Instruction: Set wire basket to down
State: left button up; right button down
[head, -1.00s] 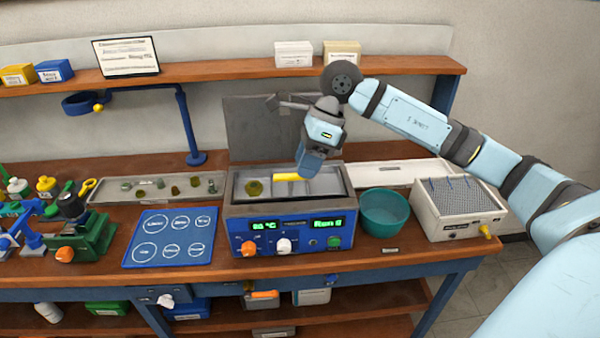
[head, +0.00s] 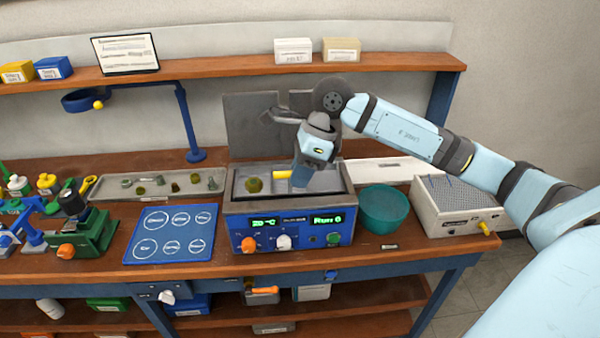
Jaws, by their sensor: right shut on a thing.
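The wire basket shows mainly as its yellow handle (head: 282,174) inside the open tank of the blue-fronted bath (head: 238,215). The basket's mesh is too small and too covered to make out, so its height in the tank is hard to tell. My right gripper (head: 300,178) reaches down into the tank from above and is shut on the yellow handle, covering its right end. My left gripper is not in view.
The bath's grey lid (head: 253,125) stands raised behind it. A teal bowl (head: 385,210) and a white box with a grey mesh top (head: 455,215) stand to the right. A blue mat (head: 170,235) and a shallow tray (head: 120,190) lie to the left.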

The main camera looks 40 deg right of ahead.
notch_tip(320, 180, down, 7)
jog(key=b, duration=0.6)
jog(key=c, duration=1.1)
grip_release()
jog(key=shift+s, duration=0.1)
jog(key=b+v, duration=0.1)
jog(key=v, duration=1.3)
